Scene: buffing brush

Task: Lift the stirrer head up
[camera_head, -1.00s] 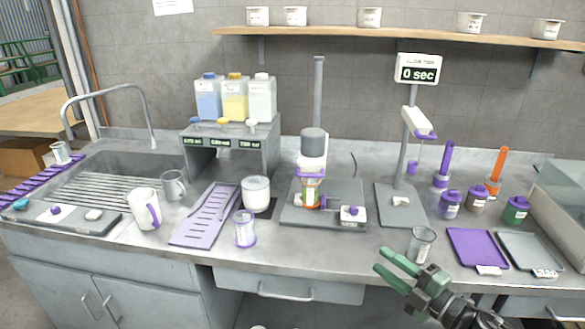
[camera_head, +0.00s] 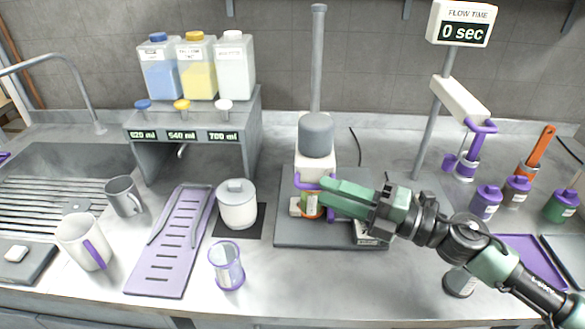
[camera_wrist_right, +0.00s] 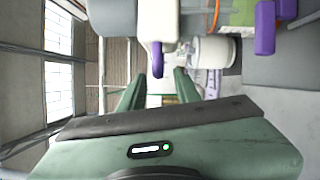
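The stirrer head has a grey motor cap (camera_head: 317,135) and a white body (camera_head: 315,165), mounted at the upright grey post (camera_head: 318,60). A purple handle (camera_head: 305,183) sits low on its body. Below it a jar with orange and green bands (camera_head: 311,205) stands on the grey base, partly hidden by my gripper. My right gripper (camera_head: 326,192) reaches in from the right, its green fingertips at the handle. In the right wrist view the fingers (camera_wrist_right: 158,88) are apart, with a purple handle part (camera_wrist_right: 157,60) showing between them; contact is unclear. My left gripper is not in view.
A white lidded pot (camera_head: 237,210), a purple-rimmed beaker (camera_head: 228,272) and a purple rack (camera_head: 170,255) stand left of the stirrer base (camera_head: 290,238). A flow-time stand (camera_head: 424,140) and several bottles are to the right.

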